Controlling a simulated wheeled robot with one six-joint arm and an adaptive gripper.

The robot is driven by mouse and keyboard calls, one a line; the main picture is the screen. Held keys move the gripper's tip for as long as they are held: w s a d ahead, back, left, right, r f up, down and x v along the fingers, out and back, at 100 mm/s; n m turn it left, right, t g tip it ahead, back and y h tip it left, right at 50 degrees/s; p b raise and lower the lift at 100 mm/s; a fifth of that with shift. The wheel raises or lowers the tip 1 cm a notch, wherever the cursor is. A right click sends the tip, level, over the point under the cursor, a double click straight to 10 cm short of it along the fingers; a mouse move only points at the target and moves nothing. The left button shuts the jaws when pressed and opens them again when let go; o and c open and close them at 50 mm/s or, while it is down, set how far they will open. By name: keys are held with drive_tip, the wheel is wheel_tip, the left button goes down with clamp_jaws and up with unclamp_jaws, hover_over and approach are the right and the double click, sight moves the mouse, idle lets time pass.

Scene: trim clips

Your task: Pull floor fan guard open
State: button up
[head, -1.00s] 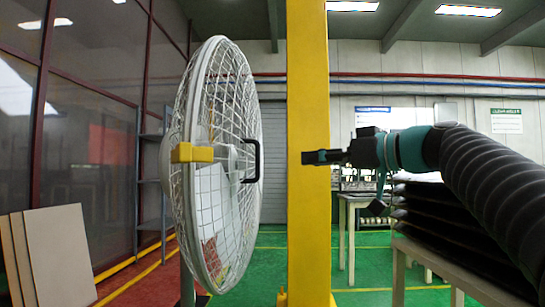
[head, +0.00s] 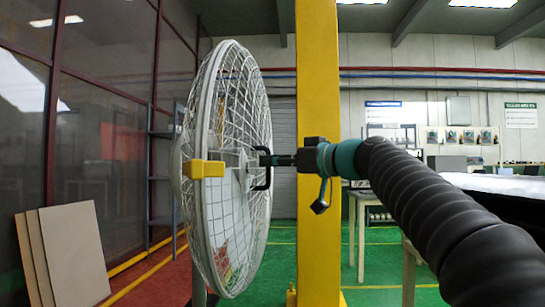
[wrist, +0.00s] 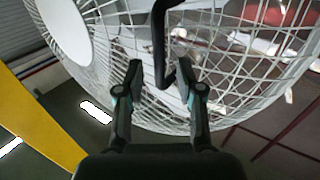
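The floor fan guard (head: 215,110) is a round white wire cage, seen nearly edge-on left of centre in the head view. It fills the top of the wrist view (wrist: 235,85). Its black bar handle (head: 263,179) stands out from the guard's right side. My gripper (head: 280,160) reaches in from the right, at the handle. In the wrist view my gripper (wrist: 158,75) is open, with the handle (wrist: 159,40) between its fingers. The handle lies nearer the right finger; whether they touch is unclear.
A yellow post (head: 312,240) stands just right of the fan, close to my gripper. A yellow block (head: 203,169) sits on the guard's rim. Boards (head: 70,255) lean at the lower left. Tables stand at the right, with open green floor behind the fan.

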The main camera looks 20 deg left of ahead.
drive_tip(key=shift+w+a, duration=0.2)
drive_tip(key=shift+a, duration=0.3)
clamp_jaws()
